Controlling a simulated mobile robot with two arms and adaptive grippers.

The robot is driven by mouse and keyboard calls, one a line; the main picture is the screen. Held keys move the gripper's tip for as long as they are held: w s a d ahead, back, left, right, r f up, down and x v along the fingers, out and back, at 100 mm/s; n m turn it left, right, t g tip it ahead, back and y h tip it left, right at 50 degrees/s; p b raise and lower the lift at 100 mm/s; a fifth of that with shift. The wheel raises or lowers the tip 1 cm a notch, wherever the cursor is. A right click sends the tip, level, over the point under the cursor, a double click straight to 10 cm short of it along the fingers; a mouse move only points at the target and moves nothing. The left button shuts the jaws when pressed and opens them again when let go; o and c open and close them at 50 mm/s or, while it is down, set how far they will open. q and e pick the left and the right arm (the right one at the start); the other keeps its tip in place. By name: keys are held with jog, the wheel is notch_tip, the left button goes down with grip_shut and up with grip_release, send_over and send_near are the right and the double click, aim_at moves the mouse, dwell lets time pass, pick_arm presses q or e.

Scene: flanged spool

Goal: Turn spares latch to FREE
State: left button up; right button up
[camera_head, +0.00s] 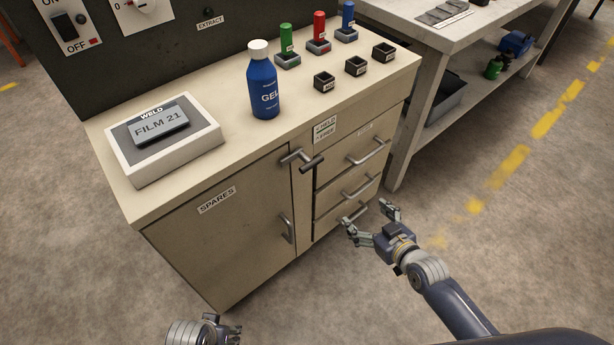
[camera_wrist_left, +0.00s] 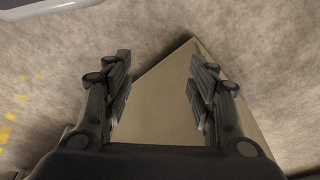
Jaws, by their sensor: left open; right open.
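The spares latch (camera_head: 302,160) is a grey metal handle at the top right of the SPARES cabinet door (camera_head: 220,235). Its bar slants down to the right, towards the drawers. A label (camera_head: 325,128) reading HELD and FREE is beside it, above the top drawer. My right gripper (camera_head: 369,217) is open and empty, in front of the lower drawers, below and right of the latch. My left gripper (camera_head: 222,330) is only partly in the head view, at the bottom edge. In the left wrist view it is open and empty (camera_wrist_left: 160,90), with a beige surface behind its fingers.
The door has a vertical pull handle (camera_head: 287,228). Drawers with bar handles (camera_head: 369,152) are to its right. A blue GEL bottle (camera_head: 263,80), a FILM 21 box (camera_head: 163,136) and small black bins (camera_head: 324,81) stand on the cabinet top. Floor in front is clear.

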jog(key=w+a+r+n+t+y+b, duration=0.1)
jog(key=a+r+n+t+y+b, duration=0.1)
jog(key=a+r+y+b, duration=0.3)
jog(key=n+y+b, duration=0.1)
jog(key=n+b, duration=0.1)
send_near(307, 158)
jog(key=x, duration=0.6)
jog(key=b+x, duration=0.1)
jog(key=x, duration=0.2)
jog(key=shift+f, duration=0.4)
jog(key=shift+w+a, duration=0.35)
jog(key=shift+w, duration=0.05)
pick_arm(q)
notch_tip(307, 158, up, 9)
jog(key=t, duration=0.1)
jog(key=shift+s+a+r, duration=0.2)
jog(key=shift+s, duration=0.15)
pick_arm(e)
jog(key=c, duration=1.1)
jog(key=shift+c, duration=0.4)
